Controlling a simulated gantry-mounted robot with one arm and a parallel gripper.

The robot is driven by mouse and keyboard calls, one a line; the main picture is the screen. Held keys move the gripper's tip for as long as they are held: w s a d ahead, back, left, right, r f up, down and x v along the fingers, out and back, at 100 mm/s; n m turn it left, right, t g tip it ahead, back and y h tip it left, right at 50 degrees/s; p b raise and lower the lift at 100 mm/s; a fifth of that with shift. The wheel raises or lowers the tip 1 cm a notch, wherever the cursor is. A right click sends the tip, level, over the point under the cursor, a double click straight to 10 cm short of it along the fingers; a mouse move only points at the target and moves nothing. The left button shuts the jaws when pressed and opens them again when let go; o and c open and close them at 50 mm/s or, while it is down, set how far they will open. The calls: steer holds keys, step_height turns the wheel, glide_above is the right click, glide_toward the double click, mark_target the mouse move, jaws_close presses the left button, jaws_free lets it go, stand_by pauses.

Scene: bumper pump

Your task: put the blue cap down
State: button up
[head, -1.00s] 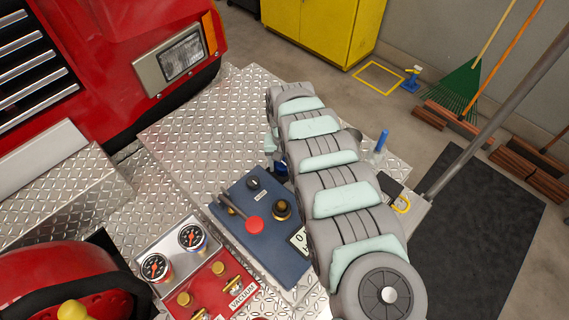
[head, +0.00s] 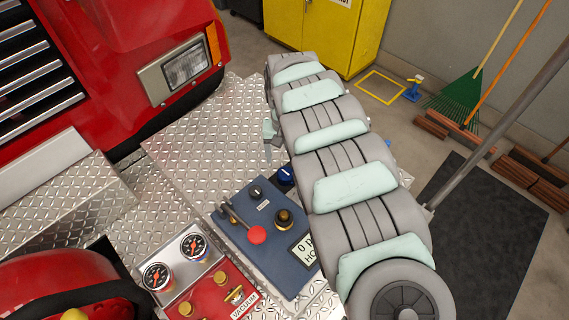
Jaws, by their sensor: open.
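A dark blue cap (head: 285,174) sits at the back right corner of the blue control panel, partly hidden by my arm. My gripper (head: 269,148) shows only in part, past the left side of the arm near its far end. One narrow finger points down, above and left of the cap and apart from it in the picture. The rest of the gripper is hidden behind the arm. It is open, with nothing visible in it.
The blue control panel (head: 247,236) carries a red-knobbed lever, a black-and-brass knob and a display. Gauges (head: 175,261) stand to its left. Diamond plate (head: 205,145) behind it is largely clear. A blue-topped item (head: 387,144) is mostly hidden behind my arm.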

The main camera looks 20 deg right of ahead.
steer(key=shift+r+p, duration=0.5)
steer(key=shift+r, duration=1.2)
